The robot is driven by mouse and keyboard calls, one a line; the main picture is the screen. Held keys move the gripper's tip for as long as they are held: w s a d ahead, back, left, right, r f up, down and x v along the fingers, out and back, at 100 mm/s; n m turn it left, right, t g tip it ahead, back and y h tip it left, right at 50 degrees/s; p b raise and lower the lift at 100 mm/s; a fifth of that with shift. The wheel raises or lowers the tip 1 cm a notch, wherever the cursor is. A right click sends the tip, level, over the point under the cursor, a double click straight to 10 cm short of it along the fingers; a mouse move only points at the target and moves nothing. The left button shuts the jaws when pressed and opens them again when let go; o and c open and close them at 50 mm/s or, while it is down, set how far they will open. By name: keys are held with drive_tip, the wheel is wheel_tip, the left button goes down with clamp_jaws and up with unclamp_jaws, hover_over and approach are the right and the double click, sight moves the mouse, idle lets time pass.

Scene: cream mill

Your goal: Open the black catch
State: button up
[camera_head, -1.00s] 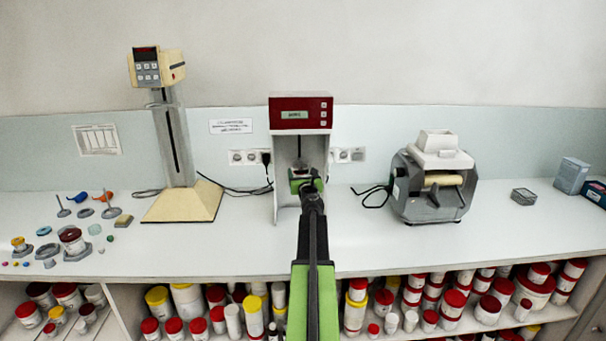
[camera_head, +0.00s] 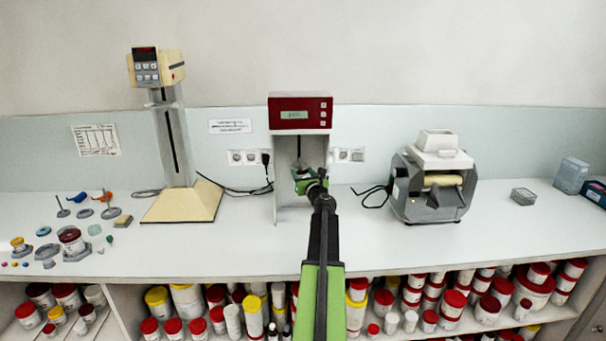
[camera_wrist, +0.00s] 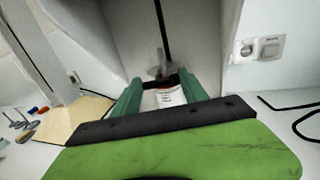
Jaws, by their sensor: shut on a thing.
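The mill with the red head (camera_head: 300,112) stands in the middle of the bench, with a narrow grey-white housing below. My gripper (camera_head: 308,180) is inside the front of this housing, low down. In the wrist view its two green fingers (camera_wrist: 160,92) are closed around a small dark piece, which looks like the black catch (camera_wrist: 178,79). A white labelled jar (camera_wrist: 170,98) shows between the fingers, just below the dark piece. A grey stirrer (camera_wrist: 160,66) on a dark shaft is behind it. My fingers hide much of the catch and jar.
A cream stand mixer (camera_head: 182,205) stands to the left and a grey roller mill (camera_head: 433,195) to the right. Small parts and a jar (camera_head: 72,240) lie at the far left. Black cables (camera_head: 372,195) lie beside the housing. The bench front is clear.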

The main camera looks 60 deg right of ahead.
drive_tip(key=n+t+y, duration=0.1)
drive_tip(key=y, duration=0.1)
drive_tip(key=s+n+t+y, duration=0.1)
drive_tip(key=n+y, duration=0.1)
drive_tip(key=y, duration=0.1)
drive_tip(key=d+n+t+y, duration=0.1)
drive_tip(key=n+y, duration=0.1)
drive_tip(key=shift+s+t, duration=0.2)
drive_tip(key=shift+t, duration=0.2)
drive_tip(key=shift+s+d+n+t+y, duration=0.1)
drive_tip(key=shift+s+n+t+y, duration=0.1)
drive_tip(key=shift+n+y, duration=1.05)
drive_tip(key=shift+s+n+t+y, duration=0.15)
drive_tip(key=shift+n+y, duration=0.6)
drive_tip(key=shift+y, duration=1)
drive_tip(key=o, duration=1.4)
drive_tip(key=shift+c, duration=0.2)
drive_tip(key=s+d, duration=0.1)
drive_tip(key=s, duration=1.6)
drive_tip(key=shift+s+d, duration=0.2)
drive_tip(key=shift+d, duration=0.05)
